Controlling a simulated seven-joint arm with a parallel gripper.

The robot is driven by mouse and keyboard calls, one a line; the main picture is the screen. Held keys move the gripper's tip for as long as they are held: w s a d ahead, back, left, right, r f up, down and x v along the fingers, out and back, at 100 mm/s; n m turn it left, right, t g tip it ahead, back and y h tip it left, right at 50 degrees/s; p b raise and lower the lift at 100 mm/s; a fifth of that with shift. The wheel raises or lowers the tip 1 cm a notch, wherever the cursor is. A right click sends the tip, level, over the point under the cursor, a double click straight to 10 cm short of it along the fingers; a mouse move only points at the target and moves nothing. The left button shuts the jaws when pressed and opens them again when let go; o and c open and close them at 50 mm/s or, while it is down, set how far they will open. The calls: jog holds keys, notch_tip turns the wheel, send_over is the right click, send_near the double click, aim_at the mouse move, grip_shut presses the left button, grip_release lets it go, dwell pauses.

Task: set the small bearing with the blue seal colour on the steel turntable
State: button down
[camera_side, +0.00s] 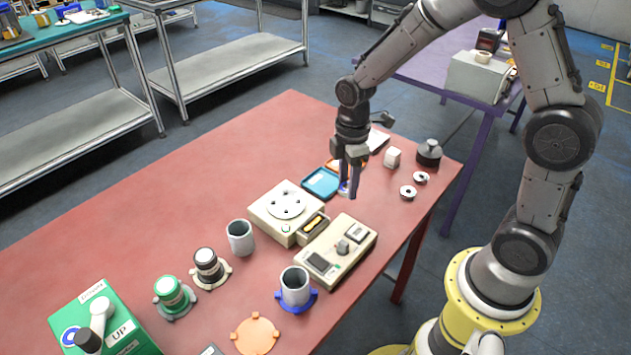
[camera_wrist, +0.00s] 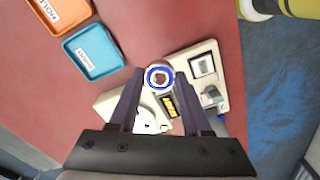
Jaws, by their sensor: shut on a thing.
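My gripper (camera_side: 349,188) is shut on a small bearing (camera_wrist: 158,77) with a blue seal ring, held between the fingertips. In the side view the bearing is mostly hidden by the fingers, with a bit of blue beside them. The steel turntable (camera_side: 285,204) is a pale round disc with several dark spots, on top of a cream box, left of and nearer the camera than my gripper. In the wrist view it is partly hidden behind the fingers. The bearing appears raised above the table, apart from the turntable.
Two other bearings (camera_side: 408,192) lie to the right on the red table (camera_side: 180,185). Blue (camera_side: 321,183) and orange trays sit by my gripper. A cream instrument box (camera_side: 336,250) stands beside the turntable box. Grey cups, jars and a green box stand nearer the camera.

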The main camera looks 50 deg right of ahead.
jog(key=w+a+m, duration=0.1)
jog(key=w+m, duration=0.7)
jog(key=m, duration=0.4)
jog(key=shift+w+a, duration=0.2)
jog(key=shift+w, duration=0.05)
jog(key=shift+s, duration=0.1)
jog(key=shift+m, duration=0.4)
jog(key=w, duration=0.1)
jog(key=w+a+r, duration=0.2)
jog(key=shift+w+a+r, duration=0.15)
jog(key=shift+w+r, duration=0.1)
jog(key=shift+w, duration=0.15)
jog(key=w+a+r+n, duration=0.1)
jog(key=w+a, duration=0.4)
jog(key=a, duration=0.5)
jog(key=n, duration=0.2)
send_over(226, 235)
notch_tip(226, 235, down, 2)
notch_tip(226, 235, down, 4)
jog(key=shift+s+r, duration=0.1)
jog(key=shift+f, duration=2.95)
